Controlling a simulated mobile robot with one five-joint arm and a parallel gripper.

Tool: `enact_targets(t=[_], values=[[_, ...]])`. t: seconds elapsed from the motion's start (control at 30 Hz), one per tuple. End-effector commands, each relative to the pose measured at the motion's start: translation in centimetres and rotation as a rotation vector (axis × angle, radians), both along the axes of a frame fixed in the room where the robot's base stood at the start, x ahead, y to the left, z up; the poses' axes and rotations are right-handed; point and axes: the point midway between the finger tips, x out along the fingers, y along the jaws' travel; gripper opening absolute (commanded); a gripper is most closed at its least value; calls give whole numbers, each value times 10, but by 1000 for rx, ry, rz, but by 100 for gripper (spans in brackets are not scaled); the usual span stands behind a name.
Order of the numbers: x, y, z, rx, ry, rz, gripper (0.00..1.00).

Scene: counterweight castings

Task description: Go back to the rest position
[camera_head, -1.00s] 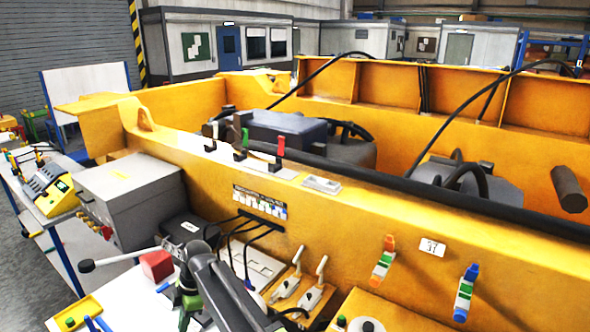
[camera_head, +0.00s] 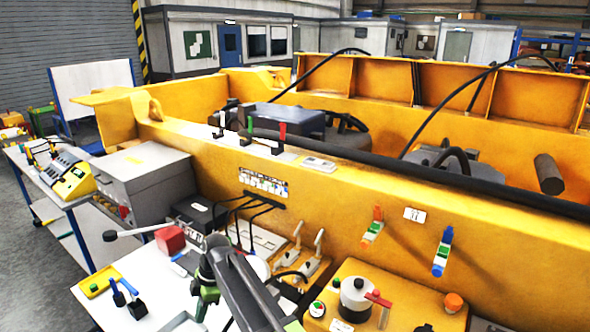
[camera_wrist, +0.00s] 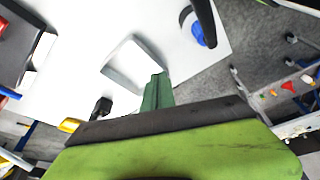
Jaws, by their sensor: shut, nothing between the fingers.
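My gripper (camera_wrist: 158,88) shows in the wrist view as green fingers closed together, with nothing between them. Below them is my dark and bright-green wrist body. In the head view, my grey arm reaches in from the bottom, and the green end part hangs over the white bench top (camera_head: 150,272). The fingertips are not clear there. The gripper looks apart from the objects on the bench, though its exact height cannot be told.
Near my arm are a red block (camera_head: 170,240), a yellow tray (camera_head: 101,281), dark blue-topped items (camera_head: 135,308) and a yellow control box (camera_head: 390,305). A grey cabinet (camera_head: 150,185) stands left. The large yellow casting (camera_head: 330,205) blocks the far side. Grey floor (camera_head: 30,270) is open at left.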

Motion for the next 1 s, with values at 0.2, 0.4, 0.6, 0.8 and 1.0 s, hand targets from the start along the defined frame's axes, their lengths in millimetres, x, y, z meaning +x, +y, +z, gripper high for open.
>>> enact_targets(t=[0.2,0.4,0.6,0.8,1.0], values=[[30,-60,-10,-3,-1,-92,0],[50,-150,-22,-32,-10,-225,0],[41,-299,-44,-133,28,-633,0],[-22,-432,-59,-293,121,-1373,0],[-48,-451,-57,-366,172,-1893,0]])
